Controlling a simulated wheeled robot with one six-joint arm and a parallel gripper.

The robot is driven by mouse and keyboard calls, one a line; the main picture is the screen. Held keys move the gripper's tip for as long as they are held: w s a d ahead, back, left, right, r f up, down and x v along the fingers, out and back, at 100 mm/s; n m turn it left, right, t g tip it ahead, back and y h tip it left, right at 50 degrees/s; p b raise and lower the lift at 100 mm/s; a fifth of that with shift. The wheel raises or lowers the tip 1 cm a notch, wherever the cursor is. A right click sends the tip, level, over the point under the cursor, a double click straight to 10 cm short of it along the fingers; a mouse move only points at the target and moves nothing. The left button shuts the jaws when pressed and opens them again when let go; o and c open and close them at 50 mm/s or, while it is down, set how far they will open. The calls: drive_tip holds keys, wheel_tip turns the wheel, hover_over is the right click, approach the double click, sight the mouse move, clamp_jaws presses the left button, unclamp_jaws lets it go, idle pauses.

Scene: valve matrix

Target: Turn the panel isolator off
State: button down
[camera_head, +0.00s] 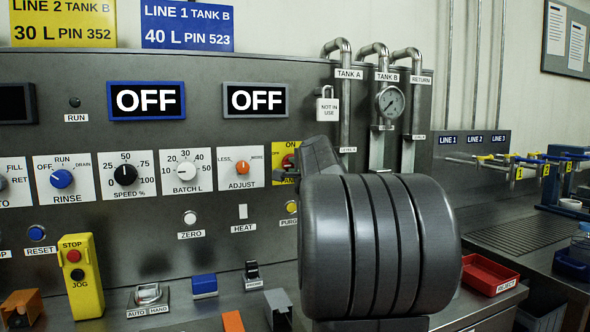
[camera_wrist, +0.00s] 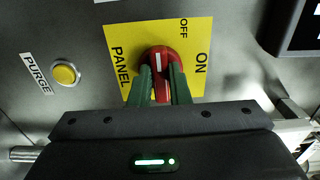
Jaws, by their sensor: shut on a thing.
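The panel isolator is a red rotary knob (camera_wrist: 160,58) on a yellow plate (camera_wrist: 120,40) marked PANEL, ON and OFF. In the wrist view its white line runs up and down, its upper end toward the side with the OFF print; ON is at the right. My gripper (camera_wrist: 162,92) is shut on the knob, with a green finger on each side. In the head view the knob (camera_head: 288,160) and plate (camera_head: 283,149) are partly hidden behind my dark wrist and gripper.
A yellow PURGE button (camera_wrist: 65,74) sits beside the plate. The orange ADJUST knob (camera_head: 242,168) is left of it in the head view. Pipes with a gauge (camera_head: 390,102) stand to the right. A red reject tray (camera_head: 488,275) lies on the bench.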

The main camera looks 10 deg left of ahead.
drive_tip(key=c, duration=1.4)
unclamp_jaws()
drive_tip(key=shift+o, duration=0.2)
drive_tip(key=shift+d, duration=0.1)
drive_tip(key=b+v, duration=0.1)
drive_tip(key=v, duration=1.2)
drive_tip(key=shift+s+d, duration=0.2)
drive_tip(key=shift+s, duration=0.15)
drive_tip(key=shift+w+a, duration=0.1)
drive_tip(key=p+x, duration=0.1)
drive_tip(key=x, duration=1.2)
drive_tip(key=shift+w+a, duration=0.2)
drive_tip(key=shift+w, duration=0.05)
